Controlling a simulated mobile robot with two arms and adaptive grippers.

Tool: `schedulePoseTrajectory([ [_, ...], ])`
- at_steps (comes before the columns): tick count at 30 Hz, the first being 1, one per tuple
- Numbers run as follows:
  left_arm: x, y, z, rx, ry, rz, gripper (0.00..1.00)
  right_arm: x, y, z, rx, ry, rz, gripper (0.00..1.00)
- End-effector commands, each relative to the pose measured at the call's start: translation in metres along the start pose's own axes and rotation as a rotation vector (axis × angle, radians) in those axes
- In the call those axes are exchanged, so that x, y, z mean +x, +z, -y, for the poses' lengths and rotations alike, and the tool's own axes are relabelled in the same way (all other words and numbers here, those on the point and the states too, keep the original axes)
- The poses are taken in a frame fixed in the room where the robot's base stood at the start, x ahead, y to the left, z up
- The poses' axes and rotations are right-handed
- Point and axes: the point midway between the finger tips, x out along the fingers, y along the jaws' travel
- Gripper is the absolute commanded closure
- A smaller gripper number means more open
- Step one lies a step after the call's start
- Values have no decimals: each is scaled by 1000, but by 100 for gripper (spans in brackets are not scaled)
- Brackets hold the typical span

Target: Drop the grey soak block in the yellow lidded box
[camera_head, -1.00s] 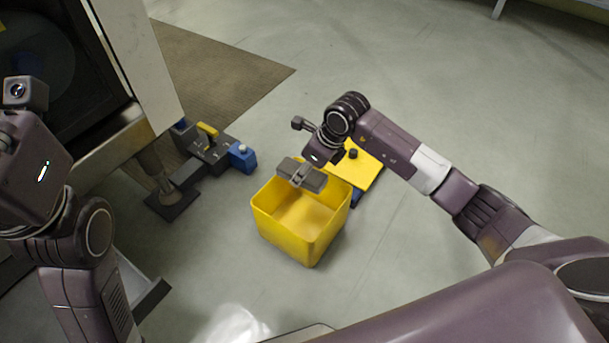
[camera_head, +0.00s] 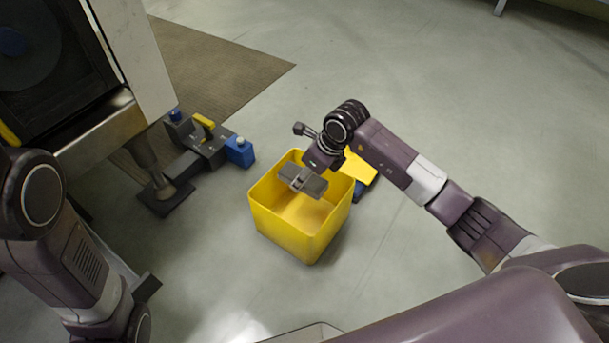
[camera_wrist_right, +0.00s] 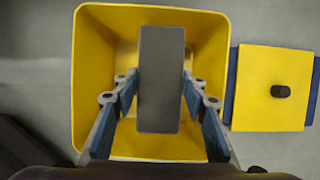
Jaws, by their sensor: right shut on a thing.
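The grey soak block (camera_head: 303,180) is held in my right gripper (camera_head: 312,172). In the right wrist view, the block (camera_wrist_right: 161,80) sits between both fingers of the right gripper (camera_wrist_right: 160,92), over the open box. The yellow box (camera_head: 296,228) stands upright on the floor with its top open; its inside floor shows bare. In the right wrist view its rim (camera_wrist_right: 85,70) surrounds the block. A yellow lid (camera_head: 357,168) with a black knob, seen in the wrist view (camera_wrist_right: 272,88), lies beside the box.
A dark fixture with blue blocks (camera_head: 240,152) and a yellow handle (camera_head: 204,121) stands on the floor left of the box. A machine with a pale panel (camera_head: 137,50) stands at upper left. The floor right of the lid is clear.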

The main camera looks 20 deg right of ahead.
Motion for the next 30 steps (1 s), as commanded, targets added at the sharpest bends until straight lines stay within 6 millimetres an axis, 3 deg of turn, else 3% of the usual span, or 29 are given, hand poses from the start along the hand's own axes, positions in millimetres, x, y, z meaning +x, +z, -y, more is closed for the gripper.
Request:
schedulePoseTrajectory([
  [3, 0, 0, 0, 0, 0, 0, 70, -1, 1, 0, 0, 0, 1, 88],
  [4, 0, 0, 0, 0, 0, 0, 70, -1, 1, 0, 0, 0, 1, 58],
  [9, 0, 0, 0, 0, 0, 0, 70, -1, 1, 0, -1, 0, 1, 40],
  [20, 0, 0, 0, 0, -2, 1, 70, -6, 1, 0, -1, 0, 1, 40],
  [23, 0, 0, 0, 0, -1, 0, 70, -19, 1, 1, -3, -3, 3, 40],
  [30, 0, 0, 0, 0, -1, 0, 70, -70, 1, 2, -3, -4, 3, 40],
])
